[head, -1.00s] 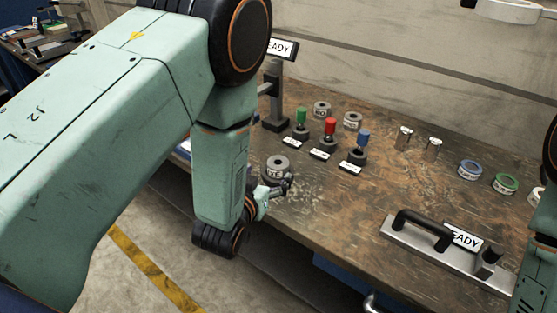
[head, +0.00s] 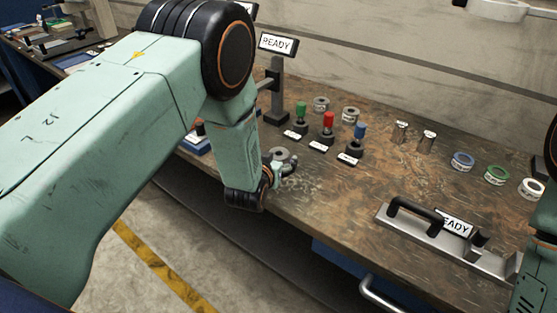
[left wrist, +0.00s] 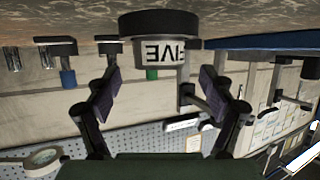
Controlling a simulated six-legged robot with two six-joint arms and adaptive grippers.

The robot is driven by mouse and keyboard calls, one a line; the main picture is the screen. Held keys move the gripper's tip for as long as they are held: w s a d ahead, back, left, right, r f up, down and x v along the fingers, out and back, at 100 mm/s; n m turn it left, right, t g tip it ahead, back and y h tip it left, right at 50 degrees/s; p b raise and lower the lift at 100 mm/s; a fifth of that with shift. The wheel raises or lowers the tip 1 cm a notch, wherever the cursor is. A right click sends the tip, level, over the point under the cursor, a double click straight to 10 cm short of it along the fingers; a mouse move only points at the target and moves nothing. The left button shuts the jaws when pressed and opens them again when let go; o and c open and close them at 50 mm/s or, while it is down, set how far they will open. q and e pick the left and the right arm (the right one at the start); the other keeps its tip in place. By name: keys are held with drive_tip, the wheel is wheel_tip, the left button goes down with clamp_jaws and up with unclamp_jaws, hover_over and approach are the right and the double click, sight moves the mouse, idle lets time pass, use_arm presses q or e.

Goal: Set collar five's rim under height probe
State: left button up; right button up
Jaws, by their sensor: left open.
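Collar five is a grey ring (head: 279,154) near the bench's front edge in the head view, its lower part hidden by my gripper. In the left wrist view, which is upside down, the collar (left wrist: 162,54) shows its FIVE label and a wider dark flange. My left gripper (head: 286,171) is at its front side. The fingers (left wrist: 160,84) are open, one to each side of the collar, with no clear contact. A dark upright stand (head: 272,97) with a side arm, apparently the height probe's, stands behind the collar; its probe tip is hidden by my arm.
Green (head: 301,110), red (head: 328,123) and blue (head: 360,132) topped tools stand behind right. Two grey collars lie farther back. Metal cylinders and coloured rings are farther right. A black-handled fixture (head: 420,218) sits at the front right. Bench between is clear.

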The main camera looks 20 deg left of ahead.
use_arm(q)
drive_tip(key=shift+x, duration=1.1)
drive_tip(key=shift+s+r, duration=0.1)
drive_tip(key=shift+s, duration=0.25)
drive_tip(key=shift+c, duration=0.5)
drive_tip(key=shift+w, duration=0.2)
drive_tip(key=c, duration=0.6)
drive_tip(key=shift+s, duration=0.1)
drive_tip(key=c, duration=0.4)
clamp_jaws()
drive_tip(key=shift+r, duration=0.15)
